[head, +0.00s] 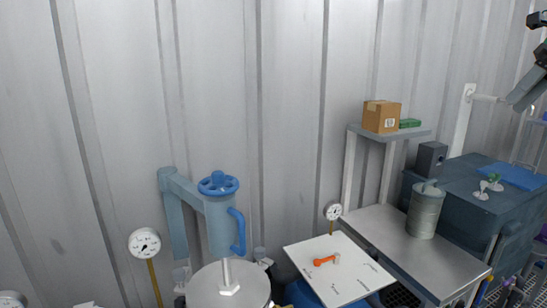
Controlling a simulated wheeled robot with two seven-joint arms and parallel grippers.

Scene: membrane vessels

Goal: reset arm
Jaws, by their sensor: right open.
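My right gripper (526,90) is at the far upper right edge of the head view, partly cut off by the frame. It is raised in front of the corrugated wall, above the blue chest, and holds nothing that I can see. It is open. My left gripper is not in view.
A blue vessel fitting with a handwheel (218,183) stands at lower centre-left. A white board (355,283) carries an orange-handled item (325,260). A metal bench (400,245) holds a grey canister (424,213). A shelf (362,132) holds a cardboard box (381,117). A blue chest (460,185) stands right.

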